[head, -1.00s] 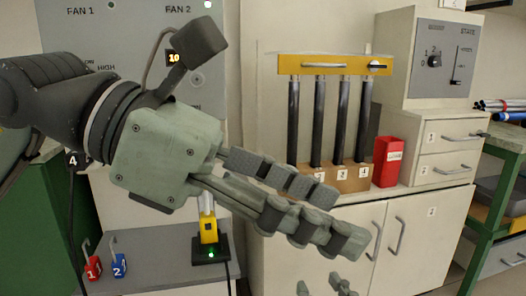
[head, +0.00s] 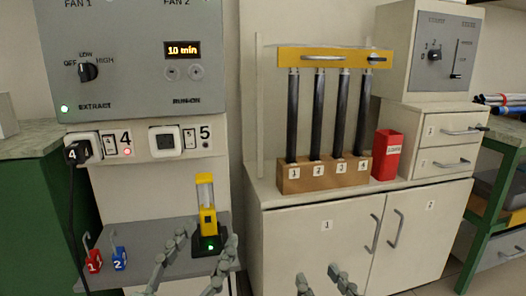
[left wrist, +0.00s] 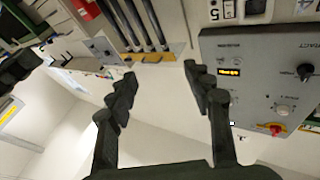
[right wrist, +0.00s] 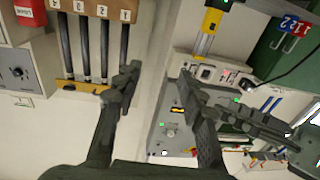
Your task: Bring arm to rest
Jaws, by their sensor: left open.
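My left gripper (head: 206,242) is low in the head view, in front of the grey shelf. Its two fingers are spread, with nothing between them; they also show apart and empty in the left wrist view (left wrist: 160,76). My right gripper (head: 318,274) shows only its finger ends at the bottom edge of the head view, in front of the white cabinet. In the right wrist view (right wrist: 158,74) its fingers are wide apart and empty. Neither gripper visibly touches anything.
A yellow-topped rack (head: 320,58) holds several dark rods over a numbered wooden block (head: 310,179). A red container (head: 386,155) stands beside it. A yellow device (head: 207,215) and red (head: 93,262) and blue (head: 119,259) tags are near my left gripper. A fan panel (head: 130,60) is above.

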